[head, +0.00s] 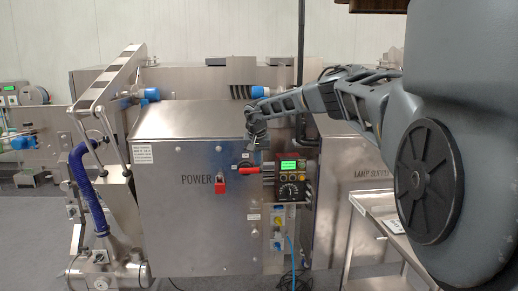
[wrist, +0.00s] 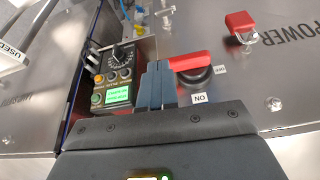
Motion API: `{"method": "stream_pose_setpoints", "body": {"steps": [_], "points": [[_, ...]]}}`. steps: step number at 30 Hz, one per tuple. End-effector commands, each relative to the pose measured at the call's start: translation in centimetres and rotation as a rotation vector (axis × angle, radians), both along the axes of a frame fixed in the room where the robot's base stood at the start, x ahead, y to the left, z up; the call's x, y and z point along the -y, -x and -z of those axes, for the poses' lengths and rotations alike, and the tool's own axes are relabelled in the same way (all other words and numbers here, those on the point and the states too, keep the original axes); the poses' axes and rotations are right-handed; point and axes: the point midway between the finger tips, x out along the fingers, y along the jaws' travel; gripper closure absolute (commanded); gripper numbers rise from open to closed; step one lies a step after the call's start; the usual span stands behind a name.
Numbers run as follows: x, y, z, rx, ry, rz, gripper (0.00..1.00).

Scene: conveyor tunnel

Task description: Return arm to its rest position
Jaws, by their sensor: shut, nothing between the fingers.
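My arm reaches in from the right in the head view, and my gripper (head: 256,137) hangs in front of the steel cabinet's upper front edge. In the wrist view my gripper (wrist: 157,78) has its two dark fingers together, with nothing between them. A rotary switch with a red handle (head: 250,171) is on the cabinet front, just below my gripper. In the wrist view the red handle (wrist: 190,60) appears just beyond and right of the fingertips, near labels reading ON and OFF. Whether the fingers touch it is unclear.
A red POWER switch (head: 220,182) is left of the rotary switch. A control box (head: 291,180) with a lit green display is right of it. A steel cart (head: 385,225) stands at the right, below my arm. A blue-hosed arm (head: 83,185) stands left.

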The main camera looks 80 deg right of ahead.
Motion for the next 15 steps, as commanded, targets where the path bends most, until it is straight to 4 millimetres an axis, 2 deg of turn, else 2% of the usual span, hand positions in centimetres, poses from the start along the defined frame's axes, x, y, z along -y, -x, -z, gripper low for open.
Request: {"method": "stream_pose_setpoints", "body": {"steps": [3,7,15], "points": [[-0.8,0.2,-2.0,-0.001,0.001,-0.003,1.0],[-1.5,0.3,-3.7,-0.001,0.0,-0.002,1.0],[-2.0,0.4,-4.9,0.0,-0.002,0.0,1.0]]}}
